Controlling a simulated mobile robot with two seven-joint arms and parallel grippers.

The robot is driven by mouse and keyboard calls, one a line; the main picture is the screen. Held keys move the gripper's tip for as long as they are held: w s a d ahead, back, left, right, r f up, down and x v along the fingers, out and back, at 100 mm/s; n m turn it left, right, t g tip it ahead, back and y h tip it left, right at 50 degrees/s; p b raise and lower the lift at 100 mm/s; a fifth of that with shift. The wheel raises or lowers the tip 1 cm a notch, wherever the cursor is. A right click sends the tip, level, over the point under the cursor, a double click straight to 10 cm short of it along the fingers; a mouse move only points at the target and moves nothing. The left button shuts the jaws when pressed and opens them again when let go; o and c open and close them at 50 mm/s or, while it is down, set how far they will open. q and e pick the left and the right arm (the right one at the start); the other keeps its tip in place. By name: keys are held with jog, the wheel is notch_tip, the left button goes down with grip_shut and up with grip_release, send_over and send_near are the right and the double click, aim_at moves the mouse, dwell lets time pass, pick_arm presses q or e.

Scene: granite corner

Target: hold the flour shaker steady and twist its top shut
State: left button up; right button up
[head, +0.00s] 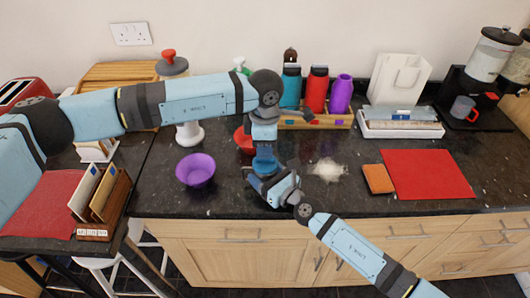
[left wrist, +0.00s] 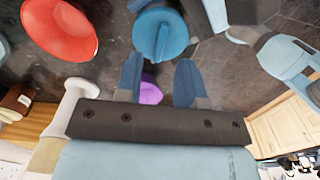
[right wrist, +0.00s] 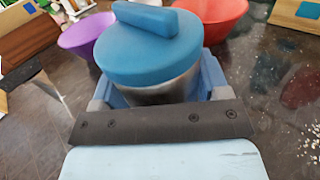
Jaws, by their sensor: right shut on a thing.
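The flour shaker has a grey metal body (right wrist: 165,90) and a round blue top (right wrist: 150,45) with a raised bar across it. In the head view its top (head: 264,163) shows at the counter's front, between my two grippers. My right gripper (head: 272,184) is shut on the shaker's body from the front; the shaker stands upright between its fingers in the right wrist view. My left gripper (head: 264,146) hangs just above the top. In the left wrist view its fingers (left wrist: 159,80) are apart with nothing between them, and the top (left wrist: 160,36) lies beyond, apart from them.
A purple bowl (head: 195,170) stands left of the shaker, and a red bowl (head: 243,141) is behind it, partly hidden by my left arm. Spilled white flour (head: 327,169) lies to the right. A red mat (head: 428,174) and an orange block (head: 378,179) lie farther right.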

pick_arm(q)
notch_tip(320, 180, up, 9)
jog(key=shift+f, duration=0.2)
dwell(0.3)
pick_arm(e)
jog(key=o, duration=1.1)
